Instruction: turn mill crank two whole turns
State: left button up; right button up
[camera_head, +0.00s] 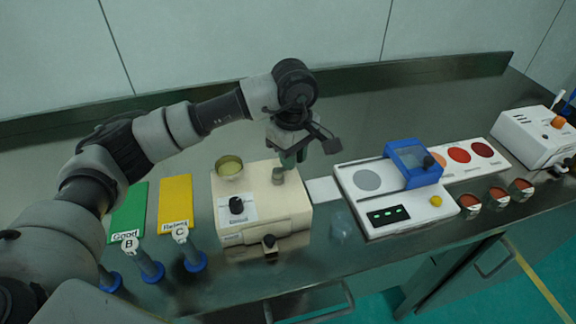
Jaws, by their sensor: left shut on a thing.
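The mill (285,215) is a cream box in the middle of the bench, with a round yellowish cup (229,166) on its top left and a black knob on its front. A short grey post (278,176) stands on its top right, by the crank. My left gripper (289,160) points down over this top right part and is shut on the crank's handle. The gripper hides most of the crank, so its angle cannot be told. My right gripper is not in view.
A white unit (388,220) with a blue frame (413,163) stands right of the mill. Small red-filled cups (498,195) and another white machine (535,135) are at right.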

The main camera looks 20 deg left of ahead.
pick_arm(q)
jog(key=shift+s+d, duration=0.45)
jog(key=shift+s, duration=0.2)
jog(key=shift+s+d, duration=0.15)
jog(key=shift+s, duration=0.6)
jog(key=shift+s+a+r+b, duration=0.1)
jog(key=shift+s+a+b, duration=0.1)
jog(key=shift+s, duration=0.25)
jog(key=shift+s+a+b, duration=0.2)
jog(key=shift+s, duration=0.25)
